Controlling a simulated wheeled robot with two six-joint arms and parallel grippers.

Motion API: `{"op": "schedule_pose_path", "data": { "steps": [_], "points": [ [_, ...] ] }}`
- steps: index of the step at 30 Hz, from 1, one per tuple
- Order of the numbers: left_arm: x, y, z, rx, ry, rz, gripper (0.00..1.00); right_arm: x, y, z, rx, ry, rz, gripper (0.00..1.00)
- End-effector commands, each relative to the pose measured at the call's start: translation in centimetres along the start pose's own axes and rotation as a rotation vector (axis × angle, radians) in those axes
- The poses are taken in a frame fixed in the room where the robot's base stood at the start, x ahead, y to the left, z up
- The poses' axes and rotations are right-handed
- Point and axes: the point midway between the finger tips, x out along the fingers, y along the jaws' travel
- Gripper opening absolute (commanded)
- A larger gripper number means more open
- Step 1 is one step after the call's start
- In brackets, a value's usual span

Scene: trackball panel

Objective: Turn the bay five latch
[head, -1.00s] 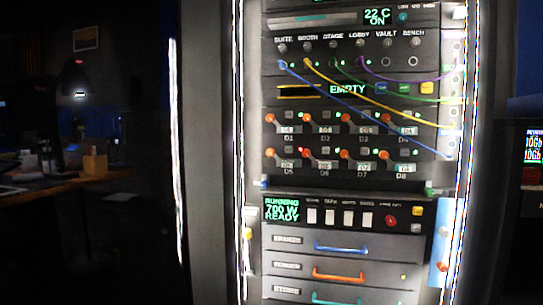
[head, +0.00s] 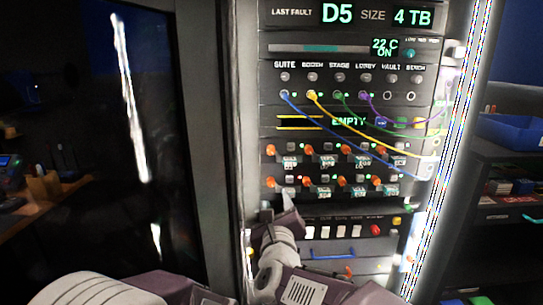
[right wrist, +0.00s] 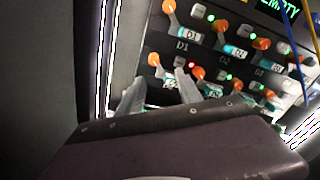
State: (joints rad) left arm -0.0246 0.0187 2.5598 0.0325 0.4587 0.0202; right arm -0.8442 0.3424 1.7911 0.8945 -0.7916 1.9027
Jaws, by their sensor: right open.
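The rack's drive bays have orange-knobbed latches in two rows. The bay five latch (head: 270,183) is the leftmost of the lower row in the head view. In the right wrist view its orange knob (right wrist: 154,59) shows near a red light, below the D1 label. My right gripper (head: 276,203) is open, just below this latch in the head view. In the wrist view its two fingertips (right wrist: 158,79) stand apart, one to each side just short of the knob. I cannot tell whether they touch it. The bay five label is partly hidden by a finger. My left gripper is not in view.
The bay one latch (head: 270,150) is directly above, and the bay six latch (head: 308,181) is to the right. Coloured cables (head: 345,130) hang across the panel's right side. White switches (head: 327,230) and a drawer with a blue handle (head: 332,252) are below.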

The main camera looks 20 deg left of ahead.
Motion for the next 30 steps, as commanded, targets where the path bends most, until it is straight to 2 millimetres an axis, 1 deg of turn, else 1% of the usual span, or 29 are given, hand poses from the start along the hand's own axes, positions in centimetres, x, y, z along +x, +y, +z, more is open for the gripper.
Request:
{"op": "schedule_pose_path", "data": {
  "steps": [1, 2, 5, 7, 8, 11, 15, 19, 21, 24, 30],
  "points": [
    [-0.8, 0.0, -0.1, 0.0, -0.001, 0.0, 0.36, -0.3, 0.4, 1.0, -0.002, -0.006, 0.015, 0.42],
    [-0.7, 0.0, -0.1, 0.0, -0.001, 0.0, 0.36, -0.4, 0.7, 1.1, -0.002, -0.009, 0.02, 0.42],
    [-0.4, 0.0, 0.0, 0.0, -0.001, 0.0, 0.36, -0.5, 1.0, 0.9, -0.003, -0.011, 0.023, 0.42],
    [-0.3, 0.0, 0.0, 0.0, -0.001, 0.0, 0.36, -0.1, 1.0, 0.8, -0.003, -0.01, 0.022, 0.42],
    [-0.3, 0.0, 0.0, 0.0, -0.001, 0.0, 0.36, 0.3, 1.0, 0.8, -0.003, -0.01, 0.022, 0.42],
    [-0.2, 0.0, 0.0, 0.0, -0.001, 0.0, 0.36, 2.2, 0.9, 0.8, -0.004, -0.01, 0.02, 0.42],
    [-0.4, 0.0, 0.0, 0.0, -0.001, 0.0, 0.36, 5.3, 1.0, 0.9, -0.004, -0.009, 0.02, 0.42],
    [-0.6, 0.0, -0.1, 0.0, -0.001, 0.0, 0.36, 7.4, 1.0, 1.0, -0.005, -0.01, 0.021, 0.42],
    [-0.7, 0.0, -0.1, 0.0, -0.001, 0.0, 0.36, 8.1, 1.0, 1.0, -0.005, -0.01, 0.022, 0.42],
    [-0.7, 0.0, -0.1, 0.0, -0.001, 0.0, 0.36, 8.6, 1.0, 1.0, -0.004, -0.01, 0.021, 0.42],
    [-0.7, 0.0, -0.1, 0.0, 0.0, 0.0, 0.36, 8.6, 1.0, 1.0, -0.005, -0.011, 0.021, 0.42]
  ]
}}
